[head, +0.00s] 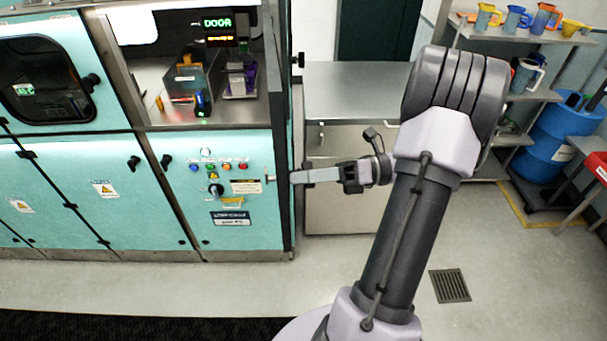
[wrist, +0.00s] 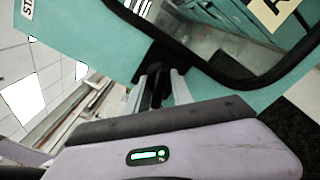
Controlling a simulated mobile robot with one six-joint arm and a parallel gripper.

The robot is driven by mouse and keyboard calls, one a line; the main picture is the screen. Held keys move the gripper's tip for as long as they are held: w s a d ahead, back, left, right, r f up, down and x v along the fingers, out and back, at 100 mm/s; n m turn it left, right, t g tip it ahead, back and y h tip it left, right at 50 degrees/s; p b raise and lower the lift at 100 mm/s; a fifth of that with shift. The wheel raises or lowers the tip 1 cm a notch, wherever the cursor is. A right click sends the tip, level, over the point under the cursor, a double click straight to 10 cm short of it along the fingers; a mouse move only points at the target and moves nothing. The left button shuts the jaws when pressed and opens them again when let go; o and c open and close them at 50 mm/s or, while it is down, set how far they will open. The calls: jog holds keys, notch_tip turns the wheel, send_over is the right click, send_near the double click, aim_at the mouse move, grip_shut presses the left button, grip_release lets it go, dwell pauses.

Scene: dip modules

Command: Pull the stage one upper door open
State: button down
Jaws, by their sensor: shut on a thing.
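The upper door (wrist: 95,35) fills the top of the wrist view, a teal panel with a dark-framed window. My gripper (wrist: 155,88) is shut on its black handle (wrist: 153,74), which shows between the pale fingers. In the head view the upper bay of the teal machine stands uncovered, with its metal floor (head: 235,112) and inner modules visible. My gripper (head: 278,178) reaches left there, in front of the machine's right edge. The handle is not clear in the head view, and I cannot tell the door's exact angle.
A green display (head: 217,22) in the bay reads DOOR. A control panel (head: 225,190) with buttons is below. A steel table (head: 355,85) stands to the right, with a cup shelf (head: 520,38) and a blue drum (head: 553,140) farther right. Floor in front is clear, with a drain (head: 449,286).

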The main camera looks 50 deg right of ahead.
jog(key=shift+w+r, duration=0.1)
jog(key=shift+r, duration=0.1)
jog(key=c, duration=1.2)
grip_release()
jog(key=shift+o, duration=0.5)
jog(key=shift+f, duration=0.1)
jog(key=shift+d, duration=0.1)
jog(key=p+v, duration=0.6)
jog(key=v, duration=1.1)
jog(key=shift+d, duration=0.1)
